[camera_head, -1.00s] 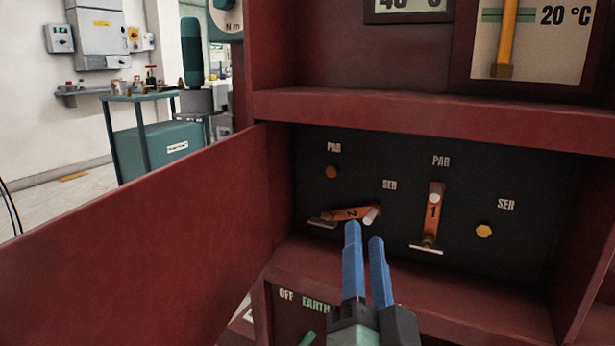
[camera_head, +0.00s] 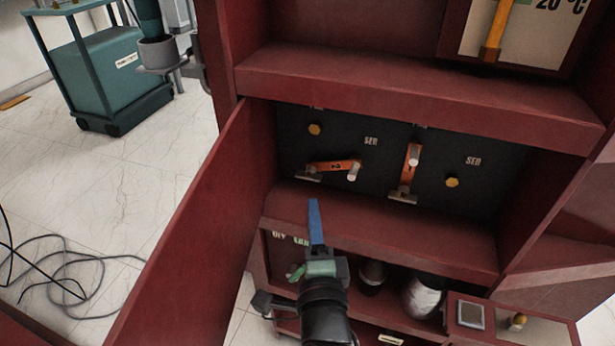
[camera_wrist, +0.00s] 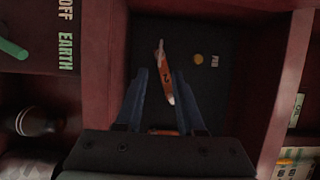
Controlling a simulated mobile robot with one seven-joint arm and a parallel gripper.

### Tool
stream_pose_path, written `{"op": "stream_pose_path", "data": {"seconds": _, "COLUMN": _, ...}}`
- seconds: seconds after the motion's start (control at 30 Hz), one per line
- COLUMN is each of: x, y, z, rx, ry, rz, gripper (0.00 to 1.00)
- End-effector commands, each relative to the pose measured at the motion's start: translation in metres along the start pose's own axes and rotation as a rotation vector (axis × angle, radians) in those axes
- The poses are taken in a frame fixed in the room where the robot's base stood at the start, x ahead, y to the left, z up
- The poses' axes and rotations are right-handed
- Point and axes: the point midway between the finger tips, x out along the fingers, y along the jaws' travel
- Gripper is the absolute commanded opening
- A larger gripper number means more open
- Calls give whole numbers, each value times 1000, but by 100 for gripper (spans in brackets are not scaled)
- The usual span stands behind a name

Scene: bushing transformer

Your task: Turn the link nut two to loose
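The orange link marked 2 (camera_head: 334,166) lies nearly level on the dark panel. It has a pale T-shaped handle (camera_head: 308,177) at its left end and a pale cylindrical nut (camera_head: 353,172) at its right end. My gripper (camera_head: 315,203) is below and in front of this link, with blue fingers pointing up toward it. In the wrist view the fingers (camera_wrist: 160,76) are apart with nothing gripped. Link two (camera_wrist: 166,82) shows in the gap between them, apparently beyond the tips. Contact cannot be seen.
Link one (camera_head: 411,168) stands nearly upright to the right, with a brass bolt (camera_head: 452,182) beside it. The red open door (camera_head: 195,230) flanks the recess on the left, and a red ledge (camera_head: 390,225) runs below the panel. Cables lie on the floor.

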Motion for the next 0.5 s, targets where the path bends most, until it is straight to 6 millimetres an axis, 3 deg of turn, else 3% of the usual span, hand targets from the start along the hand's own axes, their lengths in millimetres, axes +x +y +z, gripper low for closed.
{"op": "stream_pose_path", "data": {"seconds": 0.3, "x": 58, "y": 0, "z": 1, "rx": -4, "ry": -2, "rz": -3, "gripper": 38}}
{"op": "stream_pose_path", "data": {"seconds": 0.5, "x": 84, "y": 0, "z": 1, "rx": -4, "ry": -1, "rz": -2, "gripper": 38}}
